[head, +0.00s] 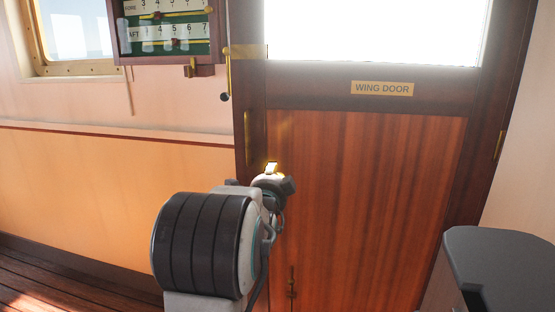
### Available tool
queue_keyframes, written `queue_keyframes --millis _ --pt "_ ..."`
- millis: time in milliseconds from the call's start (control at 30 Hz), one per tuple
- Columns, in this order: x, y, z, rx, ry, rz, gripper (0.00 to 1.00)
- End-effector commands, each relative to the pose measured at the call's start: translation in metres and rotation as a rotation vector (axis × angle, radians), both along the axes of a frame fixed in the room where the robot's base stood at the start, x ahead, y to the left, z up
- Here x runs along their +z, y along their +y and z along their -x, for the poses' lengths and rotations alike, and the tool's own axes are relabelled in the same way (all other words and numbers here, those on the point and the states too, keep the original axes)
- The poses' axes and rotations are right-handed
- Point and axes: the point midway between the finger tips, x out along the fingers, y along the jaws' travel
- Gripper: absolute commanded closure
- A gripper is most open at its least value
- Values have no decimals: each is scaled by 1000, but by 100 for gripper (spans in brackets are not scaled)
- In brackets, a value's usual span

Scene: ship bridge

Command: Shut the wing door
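The wing door (370,190) fills the middle and right of the head view. It is a reddish-brown wood door with a bright window at the top and a brass "WING DOOR" plate (382,88). Its visible face looks close to its dark frame; I cannot tell whether a small gap stays at the left edge. A small brass piece (271,167), perhaps the door handle, shows just above my gripper (273,183). My gripper is at the door's left side, mostly hidden behind my arm. Its fingers do not show clearly, and contact with the door cannot be told.
A brass hinge (500,143) is on the right edge. A dark grey cabinet-like block (505,262) stands at lower right. Wooden floor (70,280) is open at lower left.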

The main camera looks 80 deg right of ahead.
Motion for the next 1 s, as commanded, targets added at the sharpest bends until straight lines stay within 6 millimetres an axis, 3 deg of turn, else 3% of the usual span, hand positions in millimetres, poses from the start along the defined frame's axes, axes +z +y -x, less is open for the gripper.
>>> queue_keyframes --millis 600,1000 --pt "-2 -82 -11 0 2 1 100" --pt "0 -118 -16 -1 3 1 100"
